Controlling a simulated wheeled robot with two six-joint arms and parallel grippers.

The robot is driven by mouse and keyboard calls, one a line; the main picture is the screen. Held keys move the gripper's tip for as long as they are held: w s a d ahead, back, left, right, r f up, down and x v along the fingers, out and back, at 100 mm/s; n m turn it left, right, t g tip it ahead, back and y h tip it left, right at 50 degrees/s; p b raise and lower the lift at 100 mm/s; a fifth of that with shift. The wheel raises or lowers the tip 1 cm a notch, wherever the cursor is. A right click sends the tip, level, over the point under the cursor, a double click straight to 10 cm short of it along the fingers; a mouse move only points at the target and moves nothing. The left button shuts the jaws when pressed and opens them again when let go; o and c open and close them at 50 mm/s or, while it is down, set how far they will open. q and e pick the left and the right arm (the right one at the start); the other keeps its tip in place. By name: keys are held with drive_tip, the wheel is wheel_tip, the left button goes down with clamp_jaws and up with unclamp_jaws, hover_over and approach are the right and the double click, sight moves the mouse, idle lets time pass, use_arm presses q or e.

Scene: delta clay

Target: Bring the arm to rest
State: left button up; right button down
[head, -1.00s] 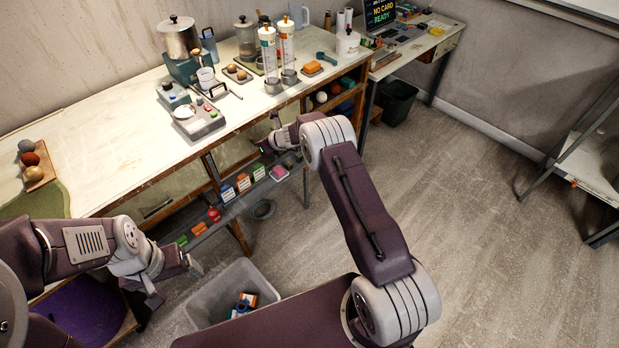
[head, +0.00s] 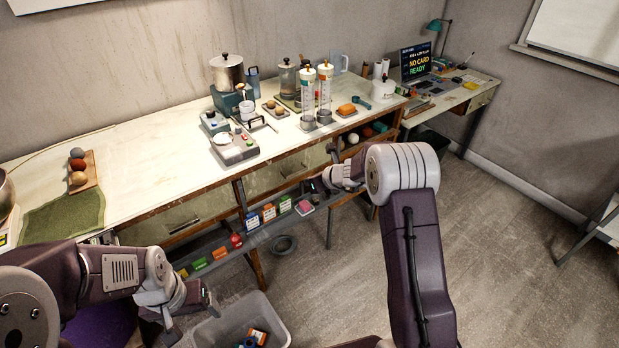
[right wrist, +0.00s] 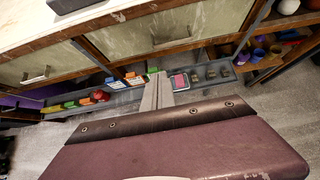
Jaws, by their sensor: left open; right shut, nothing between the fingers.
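My left gripper (head: 188,318) is at the lower left of the head view, open and empty, just left of a grey bin. My right arm reaches forward from the lower right. Its gripper (head: 312,186) is small and partly hidden by its own wrist, in front of the workbench's lower shelf. In the right wrist view the right gripper's fingers (right wrist: 158,92) lie together with nothing between them. They point toward the lower shelf, apart from the things on it as far as I can tell.
The workbench (head: 140,150) carries a scale, bottles and pots. The grey bin (head: 276,322) holds a few small items. A laptop (head: 416,62) stands at the back right.

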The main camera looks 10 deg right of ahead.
drive_tip(key=s+a+r+n+p, duration=0.2)
drive_tip(key=a+r+p, duration=0.15)
drive_tip(key=r, duration=0.65)
drive_tip(key=s+a+r+n+g, duration=0.1)
drive_tip(key=s+a+n+g, duration=0.15)
drive_tip(key=s+n, duration=0.7)
drive_tip(key=s+d+f+n+g+h, duration=0.1)
drive_tip(key=s+d+f+n, duration=0.1)
drive_tip(key=s+n, duration=0.4)
drive_tip(key=s+d+f+n+g+h, duration=0.1)
drive_tip(key=s+d+f+n+g, duration=0.1)
drive_tip(key=s+n, duration=0.5)
drive_tip(key=s+d+f+n+g+h, duration=0.1)
drive_tip(key=s+d+f+n+g, duration=0.1)
drive_tip(key=s+n, duration=0.4)
drive_tip(key=s+d+f+p, duration=0.1)
drive_tip(key=s, duration=0.2)
drive_tip(key=shift+s+f+n+h, duration=0.2)
drive_tip(key=shift+s+n+h, duration=0.1)
drive_tip(key=shift+s+n, duration=0.1)
